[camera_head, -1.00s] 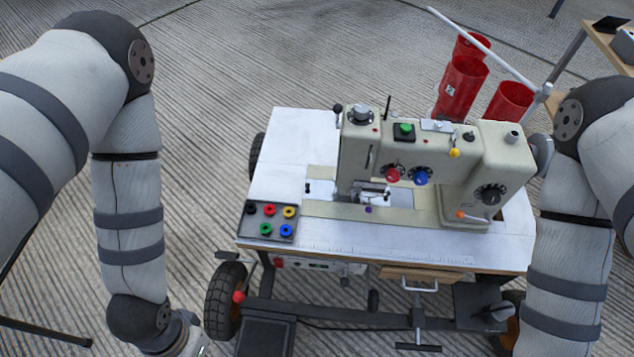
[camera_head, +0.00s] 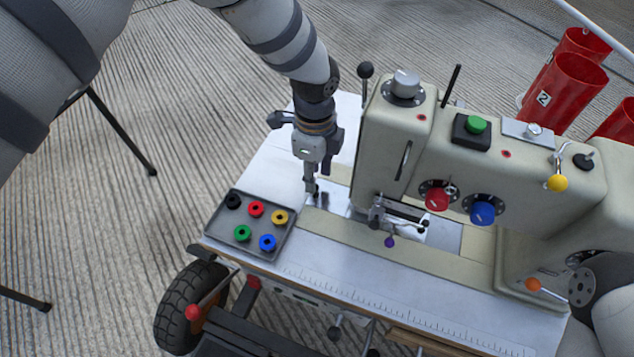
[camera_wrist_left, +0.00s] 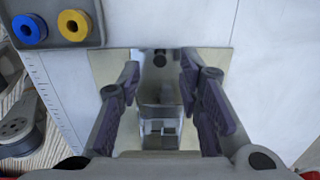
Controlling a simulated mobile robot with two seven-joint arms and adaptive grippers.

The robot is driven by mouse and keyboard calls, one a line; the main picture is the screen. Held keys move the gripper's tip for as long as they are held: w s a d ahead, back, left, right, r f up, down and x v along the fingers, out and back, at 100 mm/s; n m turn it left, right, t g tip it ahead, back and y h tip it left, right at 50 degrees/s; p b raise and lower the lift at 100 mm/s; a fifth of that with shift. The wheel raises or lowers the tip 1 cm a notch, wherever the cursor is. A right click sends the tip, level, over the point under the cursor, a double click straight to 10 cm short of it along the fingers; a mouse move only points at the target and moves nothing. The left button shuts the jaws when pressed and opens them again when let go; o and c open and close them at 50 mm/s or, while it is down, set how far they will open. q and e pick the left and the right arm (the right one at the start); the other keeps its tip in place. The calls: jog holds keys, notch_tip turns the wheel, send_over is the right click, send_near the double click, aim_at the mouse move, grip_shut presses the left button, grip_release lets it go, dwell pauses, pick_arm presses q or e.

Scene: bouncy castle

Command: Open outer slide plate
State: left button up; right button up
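The shiny slide plate (camera_head: 337,198) lies in the bed of the beige sewing machine (camera_head: 395,137), left of the needle area. Whether a fingertip touches the plate cannot be told. My right gripper is out of view.
A grey tray (camera_head: 219,226) with several coloured bobbins sits left of the bed, near the gripper. The machine head rises close on the right. The white table top (camera_head: 330,265) is clear in front.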

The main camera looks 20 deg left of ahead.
aim_at(287, 183)
pick_arm(q)
jog(key=shift+f, duration=1.55)
jog(key=shift+c, duration=0.6)
grip_shut()
jog(key=shift+w+a+p, duration=0.15)
jog(key=shift+a+p, duration=0.3)
jog(key=shift+a, duration=2.9)
jog(key=shift+o, duration=0.6)
grip_release()
jog(key=shift+r, duration=0.1)
